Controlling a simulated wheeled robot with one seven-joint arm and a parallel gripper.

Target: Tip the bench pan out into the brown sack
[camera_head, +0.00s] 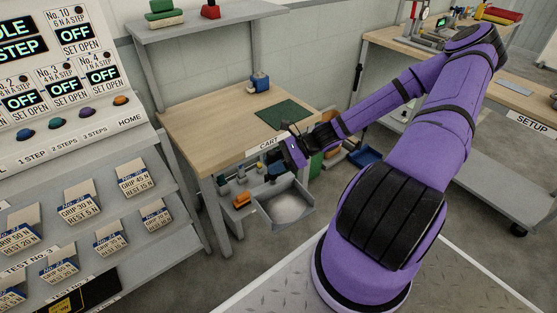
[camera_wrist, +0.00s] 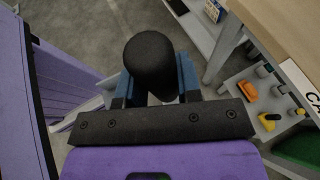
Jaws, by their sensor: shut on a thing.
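The bench pan (camera_head: 297,226) is a grey, square, open pan with pale, fine-looking material inside. In the head view it hangs in front of the cart and looks roughly level. My gripper (camera_head: 277,174) is at its back edge. In the wrist view my gripper (camera_wrist: 153,90) has its blue fingers closed on both sides of a thick black round handle (camera_wrist: 150,62). The pan itself is mostly hidden in that view.
The wood-topped cart (camera_head: 205,115) stands behind the pan, with a green mat (camera_head: 284,113) on top. Below is a shelf with small parts, including an orange one (camera_head: 242,200). A sloped card rack (camera_head: 90,225) is at left. A SETUP table (camera_head: 505,95) is at right.

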